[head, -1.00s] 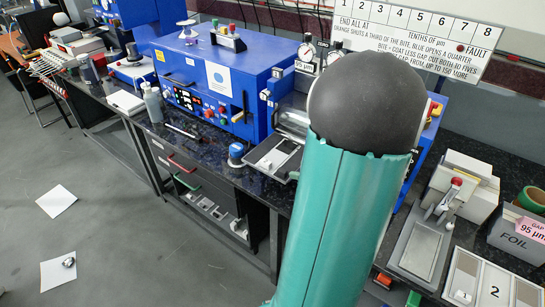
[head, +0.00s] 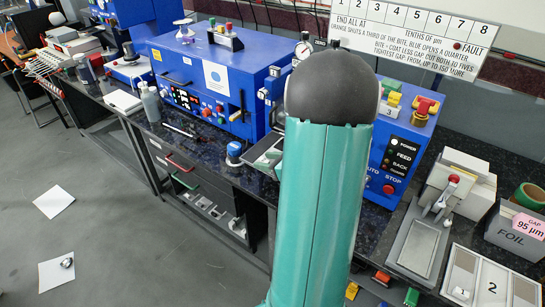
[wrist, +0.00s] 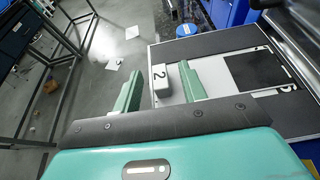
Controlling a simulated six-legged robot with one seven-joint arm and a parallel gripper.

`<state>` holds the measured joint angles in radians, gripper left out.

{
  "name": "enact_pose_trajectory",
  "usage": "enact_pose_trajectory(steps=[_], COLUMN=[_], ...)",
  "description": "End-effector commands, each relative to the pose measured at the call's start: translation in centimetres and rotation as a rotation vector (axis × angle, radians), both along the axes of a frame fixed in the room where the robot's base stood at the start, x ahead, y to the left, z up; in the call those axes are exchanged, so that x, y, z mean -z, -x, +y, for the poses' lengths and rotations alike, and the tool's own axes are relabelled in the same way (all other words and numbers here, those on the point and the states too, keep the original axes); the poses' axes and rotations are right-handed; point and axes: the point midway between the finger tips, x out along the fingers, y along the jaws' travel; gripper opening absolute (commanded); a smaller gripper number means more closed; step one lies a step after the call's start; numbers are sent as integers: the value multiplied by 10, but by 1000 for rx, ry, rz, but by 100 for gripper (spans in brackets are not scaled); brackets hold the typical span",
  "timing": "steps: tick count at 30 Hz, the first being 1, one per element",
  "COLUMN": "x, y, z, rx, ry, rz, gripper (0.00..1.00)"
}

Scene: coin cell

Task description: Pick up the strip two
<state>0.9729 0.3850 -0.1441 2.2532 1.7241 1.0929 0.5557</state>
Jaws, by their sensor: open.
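A white block marked 2 (wrist: 160,77), which I take to be the tab of strip two, is at the left edge of a flat grey-and-white plate (wrist: 225,40) in the wrist view. My gripper (wrist: 160,88) is open, with one green finger on each side of the tab. I cannot tell whether either finger touches it. A dark rectangular sheet (wrist: 258,70) lies on the plate to the right; whether it joins the tab is unclear. In the head view my arm hides the gripper and the tab; only part of the plate (head: 266,148) shows.
A blue machine (head: 215,85) stands left of my arm, and a blue control box (head: 403,150) stands right. A blue-capped jar (head: 234,152) is near the bench edge. At the right are a lever press (head: 425,235), a panel marked 2 (head: 490,278) and a FOIL box (head: 515,232).

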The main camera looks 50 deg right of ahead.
Motion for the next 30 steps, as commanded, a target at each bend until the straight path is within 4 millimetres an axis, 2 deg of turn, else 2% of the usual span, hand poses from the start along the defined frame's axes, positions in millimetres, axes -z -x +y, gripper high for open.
enact_pose_trajectory(steps=[4,9,11,23,26,30], x=[0,0,0,-5,-12,-32], y=[0,0,0,0,0,0], z=[0,0,0,0,0,0], rx=[0,0,0,0,0,-1], ry=[0,0,0,1,3,5], rz=[0,0,0,-1,-2,-4], gripper=[42,8,0,0,0,0])
